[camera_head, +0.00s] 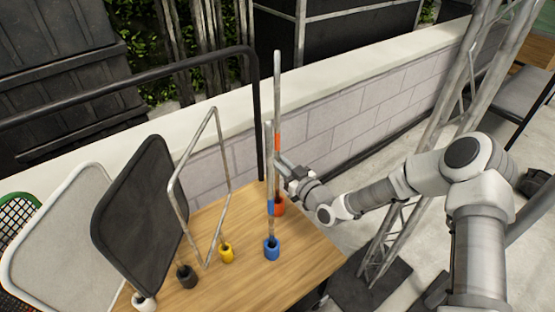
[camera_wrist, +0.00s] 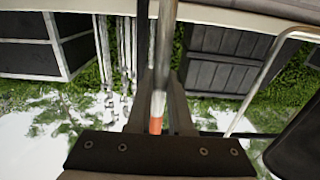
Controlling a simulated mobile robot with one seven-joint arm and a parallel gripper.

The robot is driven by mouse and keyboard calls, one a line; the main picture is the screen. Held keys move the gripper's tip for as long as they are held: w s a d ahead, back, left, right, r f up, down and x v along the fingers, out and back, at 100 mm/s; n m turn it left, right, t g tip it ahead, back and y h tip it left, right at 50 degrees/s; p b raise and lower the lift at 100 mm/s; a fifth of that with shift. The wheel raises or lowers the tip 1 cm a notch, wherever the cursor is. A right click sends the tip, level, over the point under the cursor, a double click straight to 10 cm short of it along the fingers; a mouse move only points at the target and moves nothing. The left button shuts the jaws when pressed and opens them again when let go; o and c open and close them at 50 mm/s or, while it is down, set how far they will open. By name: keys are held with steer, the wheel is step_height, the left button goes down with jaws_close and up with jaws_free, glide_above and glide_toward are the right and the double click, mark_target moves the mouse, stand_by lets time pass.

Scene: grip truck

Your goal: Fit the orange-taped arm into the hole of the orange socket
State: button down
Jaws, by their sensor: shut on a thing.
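The orange-taped arm (camera_head: 277,95) is a tall, thin grey pole, roughly upright, with an orange tape band. My gripper (camera_head: 281,164) is shut on this pole just below the tape. In the wrist view the pole (camera_wrist: 165,50) runs between the fingers, with its orange band (camera_wrist: 155,125) close to the palm. The orange socket (camera_head: 279,207) stands on the wooden table below the gripper. The pole's lower end is near the socket, partly behind the blue-taped pole, and I cannot tell whether it is in the hole.
A blue-taped pole (camera_head: 269,165) stands in a blue socket (camera_head: 272,250), just in front of the orange one. A wire frame (camera_head: 171,190), a black panel (camera_head: 135,210) and a pale panel (camera_head: 60,235) stand to the left. A low wall (camera_head: 345,120) runs behind the wooden table (camera_head: 305,250).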

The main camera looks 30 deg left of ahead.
mark_target(278, 177)
steer(key=shift+f+b, duration=1.2)
steer(key=shift+b, duration=0.25)
stand_by(0.7)
steer(key=shift+f+g+b, duration=0.3)
steer(key=shift+f+b, duration=1.55)
steer(key=shift+b, duration=0.05)
steer(key=shift+f, duration=0.25)
steer(key=c, duration=0.7)
jaws_free()
steer(key=shift+c, duration=0.2)
steer(key=shift+d, duration=0.1)
steer(key=p+v, duration=0.4)
steer(key=v, duration=1.3)
steer(key=shift+d+f, duration=0.2)
